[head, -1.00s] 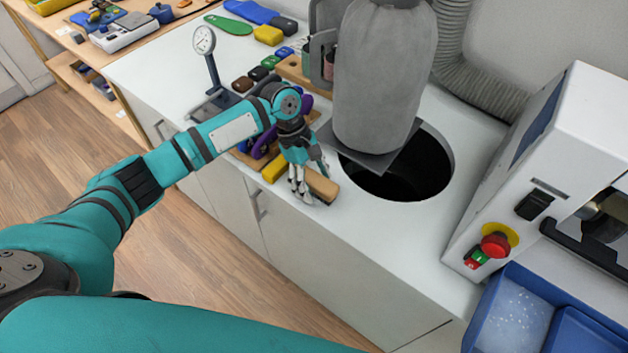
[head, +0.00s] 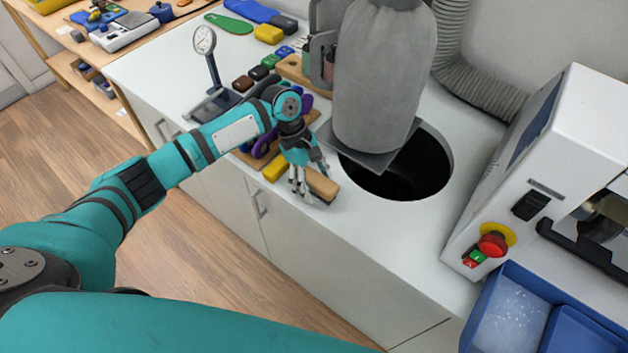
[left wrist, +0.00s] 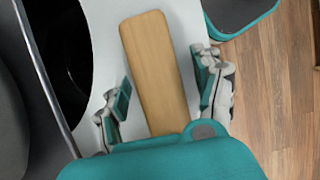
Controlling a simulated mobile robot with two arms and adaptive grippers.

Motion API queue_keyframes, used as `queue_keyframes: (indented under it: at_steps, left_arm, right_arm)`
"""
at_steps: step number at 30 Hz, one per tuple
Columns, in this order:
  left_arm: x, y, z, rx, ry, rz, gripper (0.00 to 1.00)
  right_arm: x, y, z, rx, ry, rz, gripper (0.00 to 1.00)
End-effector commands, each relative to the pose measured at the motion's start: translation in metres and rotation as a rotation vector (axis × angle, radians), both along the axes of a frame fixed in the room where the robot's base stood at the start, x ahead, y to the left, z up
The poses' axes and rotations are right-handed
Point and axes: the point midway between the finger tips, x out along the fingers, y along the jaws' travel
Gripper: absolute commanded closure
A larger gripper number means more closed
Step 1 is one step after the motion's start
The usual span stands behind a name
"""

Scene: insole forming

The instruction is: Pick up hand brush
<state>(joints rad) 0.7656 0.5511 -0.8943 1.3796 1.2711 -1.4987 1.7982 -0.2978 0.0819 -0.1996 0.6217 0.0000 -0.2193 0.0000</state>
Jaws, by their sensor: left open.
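The hand brush (head: 322,186) shows as a tan wooden block on the white counter, just left of the round black opening. In the left wrist view its long flat wooden back (left wrist: 155,70) lies between the fingers. Bristles are not visible. My left gripper (head: 303,187) is at the brush, pointing down, and hides part of it. In the left wrist view the left gripper (left wrist: 160,98) is open, with one finger on each side of the brush and gaps between. My right gripper is not in view.
A yellow block (head: 276,168) lies close to the brush. A white machine (head: 540,150) and blue trays (head: 512,315) are at right.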

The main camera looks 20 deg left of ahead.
Motion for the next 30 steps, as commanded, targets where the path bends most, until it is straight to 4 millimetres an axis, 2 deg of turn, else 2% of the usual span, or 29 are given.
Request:
queue_keyframes:
  at_steps: [14, 28, 30]
  left_arm:
    - [-0.0002, 0.0001, -0.0017, 0.000, 0.000, 0.000, 0.34]
    - [-0.0002, 0.0002, -0.0016, 0.000, 0.001, 0.000, 0.95]
    - [-0.0002, 0.0001, -0.0012, 0.000, 0.000, 0.000, 0.96]
  right_arm:
    - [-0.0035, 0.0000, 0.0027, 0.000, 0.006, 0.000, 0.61]
    - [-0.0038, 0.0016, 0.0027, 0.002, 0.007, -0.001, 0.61]
    - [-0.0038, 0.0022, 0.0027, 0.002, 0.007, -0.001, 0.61]
